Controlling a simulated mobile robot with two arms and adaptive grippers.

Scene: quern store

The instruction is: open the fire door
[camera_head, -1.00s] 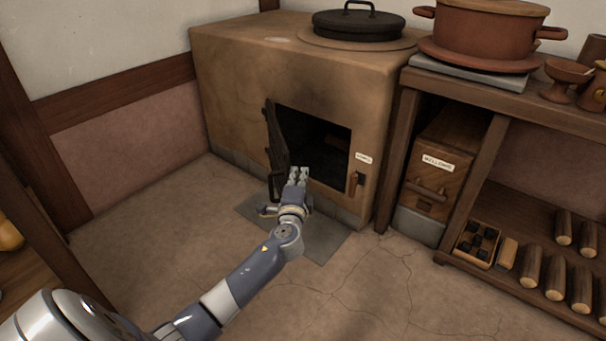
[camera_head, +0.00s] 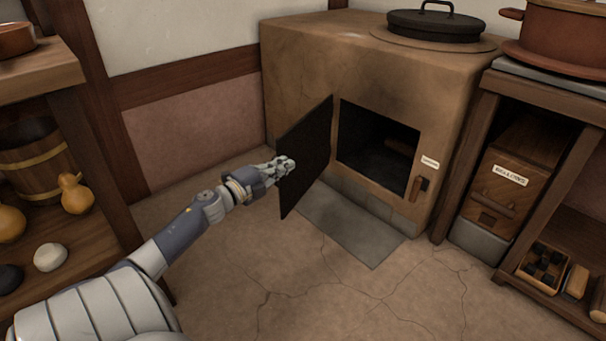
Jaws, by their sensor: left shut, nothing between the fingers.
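The fire door (camera_head: 306,150) is a dark flat panel on the front of the clay stove (camera_head: 300,65). It stands swung out to the left, and the dark firebox opening (camera_head: 365,150) shows beside it. A log-like shape lies inside, dim. My left gripper (camera_head: 287,166) is shut and empty, at the near edge of the door's left part, overlapping it in the picture; I cannot tell whether it touches. The door's handle is not visible. My right gripper is out of view.
A grey floor slab (camera_head: 350,222) lies before the stove. A bench (camera_head: 540,98) with a bellows box (camera_head: 500,175) stands to the right. Shelves (camera_head: 45,75) with gourds (camera_head: 76,195) stand at the left. The floor between is clear.

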